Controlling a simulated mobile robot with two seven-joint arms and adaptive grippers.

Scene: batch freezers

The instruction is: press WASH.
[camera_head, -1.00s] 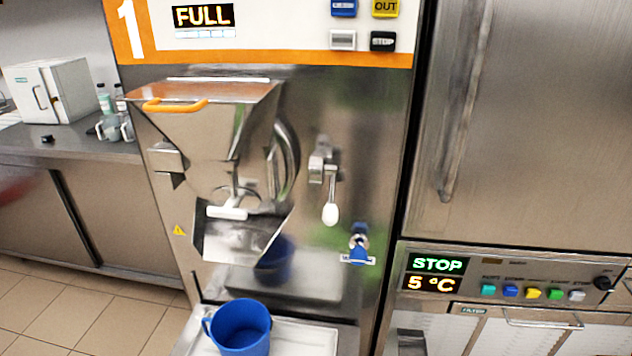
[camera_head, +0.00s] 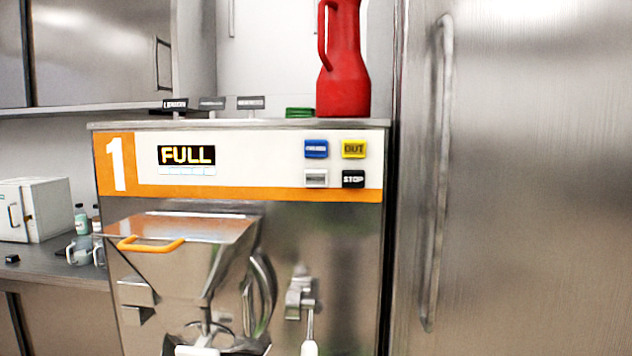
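The front panel (camera_head: 260,164) of batch freezer 1 faces me in the middle of the head view. Its display (camera_head: 186,155) reads FULL. On the panel's right are a blue button (camera_head: 316,149), a yellow OUT button (camera_head: 354,148), a grey-white button (camera_head: 316,178) and a black STOP button (camera_head: 353,179). The small labels on the blue and grey-white buttons are too blurred to read, so I cannot tell which one is WASH. Neither of my grippers shows in this view.
A red jug (camera_head: 343,65) stands on top of the freezer. The hopper with its orange handle (camera_head: 150,244) and a lever (camera_head: 309,325) project below the panel. A tall steel cabinet (camera_head: 520,180) stands close on the right. A counter with a white box (camera_head: 38,208) is at left.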

